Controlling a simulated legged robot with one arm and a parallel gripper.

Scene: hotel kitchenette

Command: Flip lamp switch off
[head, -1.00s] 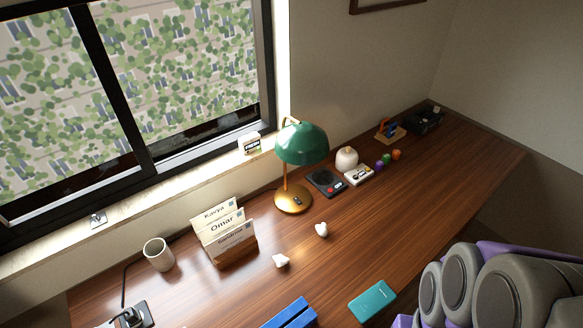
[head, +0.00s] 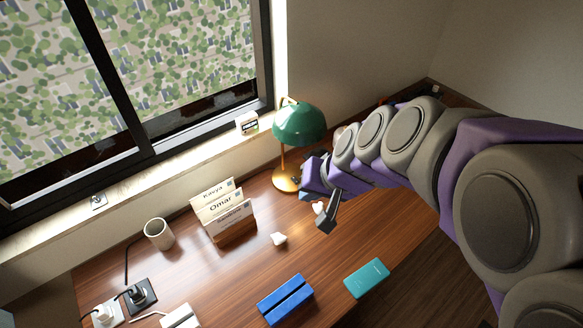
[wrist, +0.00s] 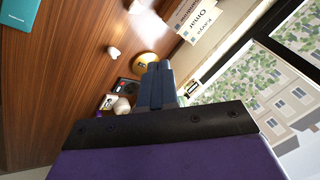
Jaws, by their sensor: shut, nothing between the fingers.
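The desk lamp has a green shade (head: 299,124) and a round gold base (head: 284,180) on the wooden desk. A small dark switch (head: 296,181) shows on the base near my gripper. My gripper (head: 328,220) is shut and empty, to the right of the lamp base in the head view, apparently above the desk. In the wrist view the shut fingers (wrist: 156,72) point up the picture, with the gold base (wrist: 148,60) just beyond their tips. The base is partly hidden there by the fingers, and I see no clear contact.
A card holder with name cards (head: 226,215), a white cup (head: 158,234), a blue object (head: 286,298) and a teal object (head: 367,278) are on the desk. White pieces (head: 278,238) lie in front of the lamp. My arm hides the desk's far right part.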

